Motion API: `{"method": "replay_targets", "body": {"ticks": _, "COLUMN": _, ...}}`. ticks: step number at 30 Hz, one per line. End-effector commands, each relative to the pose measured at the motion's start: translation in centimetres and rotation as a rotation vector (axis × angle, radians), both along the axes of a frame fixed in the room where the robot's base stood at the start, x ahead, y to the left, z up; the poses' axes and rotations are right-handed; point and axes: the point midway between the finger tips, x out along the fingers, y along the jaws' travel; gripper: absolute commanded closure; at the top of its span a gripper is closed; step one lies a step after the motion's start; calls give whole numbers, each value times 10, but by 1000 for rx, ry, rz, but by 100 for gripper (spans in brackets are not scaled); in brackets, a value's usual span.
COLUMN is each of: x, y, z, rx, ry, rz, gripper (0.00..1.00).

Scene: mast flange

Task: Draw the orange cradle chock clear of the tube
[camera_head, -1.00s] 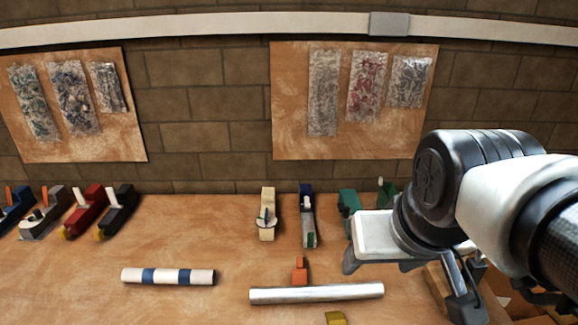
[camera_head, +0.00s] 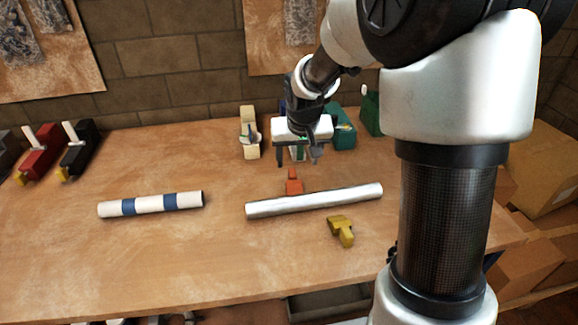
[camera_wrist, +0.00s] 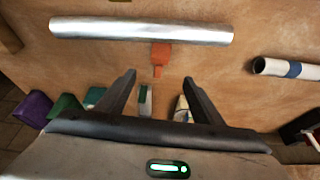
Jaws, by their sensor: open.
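The orange cradle chock (camera_head: 294,183) lies on the bench against the far side of the silver tube (camera_head: 315,200), with its narrow handle pointing toward the wall. It also shows in the wrist view (camera_wrist: 161,56), touching or very close to the tube (camera_wrist: 140,31). A yellow chock (camera_head: 342,230) lies on the near side of the tube. My gripper (camera_head: 297,160) is open and empty, beyond the orange chock on the wall side. In the wrist view the fingers (camera_wrist: 159,78) are spread, with the chock's handle ahead of the gap between them.
A white tube with blue bands (camera_head: 150,204) lies to the left. Block-like tools, including a cream one (camera_head: 249,135) and a green one (camera_head: 343,130), stand along the wall near my gripper. Cardboard boxes (camera_head: 552,170) stand at the right. The bench's left front is clear.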

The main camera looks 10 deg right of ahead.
Motion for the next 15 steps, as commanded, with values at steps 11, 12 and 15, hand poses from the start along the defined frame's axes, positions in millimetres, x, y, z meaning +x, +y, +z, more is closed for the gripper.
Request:
{"method": "replay_targets", "body": {"ticks": 11, "x": 27, "y": -2, "z": -71, "rx": -1, "ry": 5, "rz": 1, "gripper": 39}}
{"method": "replay_targets", "body": {"ticks": 12, "x": 30, "y": -2, "z": -79, "rx": -1, "ry": 6, "rz": 1, "gripper": 39}}
{"method": "replay_targets", "body": {"ticks": 15, "x": 37, "y": -3, "z": -97, "rx": 0, "ry": 5, "rz": 1, "gripper": 39}}
